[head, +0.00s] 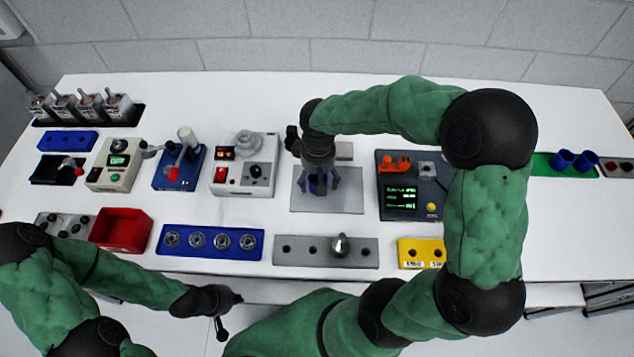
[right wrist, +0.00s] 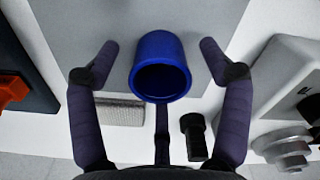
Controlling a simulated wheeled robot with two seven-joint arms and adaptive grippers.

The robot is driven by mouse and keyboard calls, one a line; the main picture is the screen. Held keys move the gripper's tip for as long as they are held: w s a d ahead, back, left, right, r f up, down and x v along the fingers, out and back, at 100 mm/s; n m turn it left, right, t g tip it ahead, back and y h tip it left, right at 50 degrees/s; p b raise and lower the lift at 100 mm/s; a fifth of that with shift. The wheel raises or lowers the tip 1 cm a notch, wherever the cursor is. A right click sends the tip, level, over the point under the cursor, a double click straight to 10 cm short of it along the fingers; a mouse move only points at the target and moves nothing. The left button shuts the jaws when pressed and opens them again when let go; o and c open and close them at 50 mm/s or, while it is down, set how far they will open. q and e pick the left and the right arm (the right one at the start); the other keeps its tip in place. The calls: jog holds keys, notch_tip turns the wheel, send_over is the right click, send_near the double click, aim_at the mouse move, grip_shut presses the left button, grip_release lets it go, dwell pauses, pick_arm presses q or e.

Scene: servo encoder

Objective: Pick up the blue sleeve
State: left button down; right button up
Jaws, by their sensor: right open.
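A blue sleeve (right wrist: 160,68) stands on the grey plate (right wrist: 85,20) in the right wrist view, its round open end showing. My right gripper (right wrist: 158,48) is open, with one finger on each side of the sleeve and a visible gap on both sides. In the head view my right gripper (head: 319,187) points down over the grey plate (head: 345,202) and mostly hides this sleeve. Two other blue sleeves (head: 563,158) (head: 586,160) stand on a green base at the far right. My left gripper (head: 231,316) is open and empty in front of the table's near edge.
A dark device with a green screen (head: 400,198) is right of the plate, and a light grey machine (head: 245,165) is left of it. A grey block with holes (head: 300,250) and a blue bearing tray (head: 210,254) lie in front. A red bin (head: 121,230) is at left.

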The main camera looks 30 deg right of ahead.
jog(key=c, duration=1)
jog(key=shift+o, duration=0.2)
jog(key=shift+r, duration=0.1)
